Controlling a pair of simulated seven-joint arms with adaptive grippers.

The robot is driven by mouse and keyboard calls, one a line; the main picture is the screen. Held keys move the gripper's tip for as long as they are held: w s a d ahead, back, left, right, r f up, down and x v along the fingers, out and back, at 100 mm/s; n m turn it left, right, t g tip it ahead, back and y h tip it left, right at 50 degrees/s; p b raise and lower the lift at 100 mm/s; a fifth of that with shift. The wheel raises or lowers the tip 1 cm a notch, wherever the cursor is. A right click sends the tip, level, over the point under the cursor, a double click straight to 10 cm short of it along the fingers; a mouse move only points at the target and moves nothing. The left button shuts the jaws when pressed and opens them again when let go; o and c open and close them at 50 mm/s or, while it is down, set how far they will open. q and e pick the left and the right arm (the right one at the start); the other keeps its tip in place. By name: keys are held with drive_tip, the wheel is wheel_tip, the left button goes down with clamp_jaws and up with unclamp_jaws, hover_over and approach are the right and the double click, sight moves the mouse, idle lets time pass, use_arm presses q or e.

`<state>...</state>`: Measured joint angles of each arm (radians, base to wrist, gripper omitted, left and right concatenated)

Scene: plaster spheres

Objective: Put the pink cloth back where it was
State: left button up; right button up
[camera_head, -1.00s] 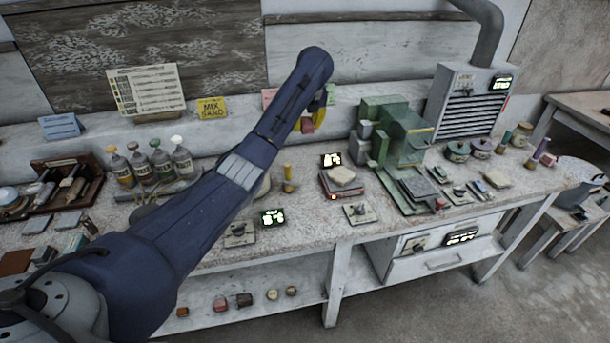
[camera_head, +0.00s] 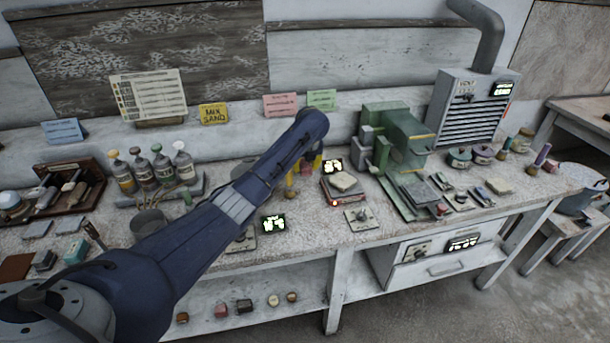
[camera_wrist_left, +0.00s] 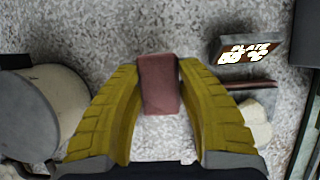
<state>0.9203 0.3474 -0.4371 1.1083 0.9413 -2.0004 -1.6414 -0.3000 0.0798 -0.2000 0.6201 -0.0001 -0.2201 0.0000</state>
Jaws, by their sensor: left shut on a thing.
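My left gripper (camera_wrist_left: 160,74) is shut on a small dull-pink folded block, the pink cloth (camera_wrist_left: 158,90), held between its two yellow fingertips over the speckled worktop. In the head view, my left gripper (camera_head: 312,164) is low behind the end of my blue arm, left of the small plate display, and only part of the cloth shows. I cannot tell whether the cloth touches the worktop. My right gripper is not in view.
A lit plate display (camera_wrist_left: 246,52) and a pale pad (camera_wrist_left: 256,122) are right of the gripper in the wrist view. A round grey thing (camera_wrist_left: 28,115) is at left. A green machine (camera_head: 395,140) stands further right in the head view.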

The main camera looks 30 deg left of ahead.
sight(305, 180)
use_arm(q)
drive_tip(key=shift+f, duration=2.2)
drive_tip(key=shift+f, duration=0.15)
drive_tip(key=o, duration=0.8)
drive_tip(key=v, duration=1.2)
